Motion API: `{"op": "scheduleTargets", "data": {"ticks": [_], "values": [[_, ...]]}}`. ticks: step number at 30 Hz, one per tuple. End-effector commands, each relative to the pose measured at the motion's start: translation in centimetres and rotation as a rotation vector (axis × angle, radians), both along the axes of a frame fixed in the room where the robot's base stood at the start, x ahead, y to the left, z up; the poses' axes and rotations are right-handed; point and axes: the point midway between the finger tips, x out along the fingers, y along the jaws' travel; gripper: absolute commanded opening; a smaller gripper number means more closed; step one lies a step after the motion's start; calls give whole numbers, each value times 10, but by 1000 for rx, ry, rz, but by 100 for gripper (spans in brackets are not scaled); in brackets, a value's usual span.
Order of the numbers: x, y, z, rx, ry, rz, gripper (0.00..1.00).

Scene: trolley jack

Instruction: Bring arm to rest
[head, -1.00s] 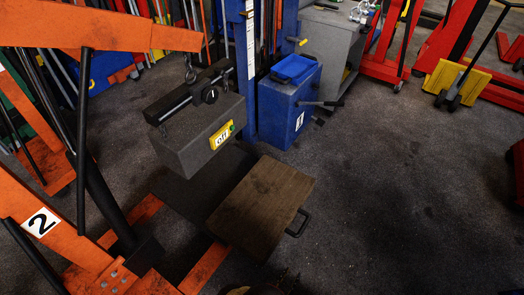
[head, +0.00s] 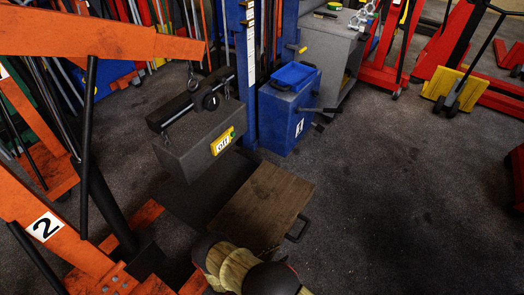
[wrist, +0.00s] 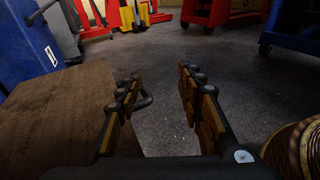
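My gripper (wrist: 160,98) shows in the wrist view with two dark, yellow-ribbed fingers apart and nothing between them. Part of my arm (head: 240,268), yellow and black, shows at the bottom edge of the head view, in front of the wooden-topped block. The fingertips cannot be made out there. The wooden-topped block (head: 262,208) with a black side handle (head: 298,230) rests low near the floor. In the wrist view its brown top (wrist: 60,115) lies left of my fingers, and the handle shows partly behind the left finger.
An orange crane (head: 85,35) marked 2 stands at the left. A grey lifting block (head: 190,150) with a yellow label hangs from it. A blue cabinet (head: 280,125) stands behind. Red equipment (head: 375,55) is at the back. The dark floor (head: 420,190) at the right is clear.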

Motion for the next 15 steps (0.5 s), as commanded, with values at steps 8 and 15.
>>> {"op": "scheduleTargets", "data": {"ticks": [8,15], "values": [[42,6,119,203,-80,-269,38],[60,-6,221,389,-156,-483,38]]}}
